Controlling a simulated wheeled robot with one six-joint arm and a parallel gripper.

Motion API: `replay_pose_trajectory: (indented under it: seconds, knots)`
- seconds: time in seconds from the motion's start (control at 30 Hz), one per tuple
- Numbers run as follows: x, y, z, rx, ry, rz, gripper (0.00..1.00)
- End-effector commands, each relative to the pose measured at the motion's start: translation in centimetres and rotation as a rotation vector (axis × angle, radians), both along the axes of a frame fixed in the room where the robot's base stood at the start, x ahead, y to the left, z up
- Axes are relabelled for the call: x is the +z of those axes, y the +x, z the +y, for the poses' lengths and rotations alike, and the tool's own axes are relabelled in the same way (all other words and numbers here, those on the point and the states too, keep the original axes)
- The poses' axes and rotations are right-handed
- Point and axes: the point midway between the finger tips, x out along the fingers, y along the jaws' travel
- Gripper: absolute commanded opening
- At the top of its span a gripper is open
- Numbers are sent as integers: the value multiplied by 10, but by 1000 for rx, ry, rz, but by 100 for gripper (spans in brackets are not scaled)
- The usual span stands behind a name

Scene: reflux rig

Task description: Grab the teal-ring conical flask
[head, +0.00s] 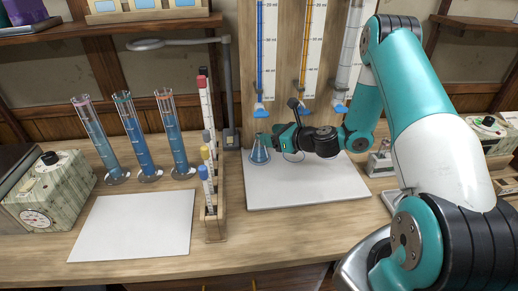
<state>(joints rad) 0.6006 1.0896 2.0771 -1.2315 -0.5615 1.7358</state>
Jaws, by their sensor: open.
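A small clear conical flask (259,153) with blue-teal liquid stands at the left back of the white board (310,190). My gripper (274,143) reaches in from the right, low over the board. Its fingers are at the flask's right side and upper part, and the jaws are open. The ring on the flask's neck is partly hidden or too small to make out. I cannot tell whether a finger touches the glass.
A wooden rack (214,215) of capped tubes stands left of the board. Three cylinders of blue liquid (134,140) stand further left, behind a white sheet (135,225). Burettes (264,60) hang above the flask. A ring stand (229,90) is behind the rack.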

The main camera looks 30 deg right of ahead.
Motion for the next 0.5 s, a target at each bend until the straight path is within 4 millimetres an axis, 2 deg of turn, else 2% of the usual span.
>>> replay_pose_trajectory:
  seconds: [0.3,0.5]
  knots:
    - [-9,38,20,4,-2,-1,57]
    - [-13,44,21,0,-1,1,57]
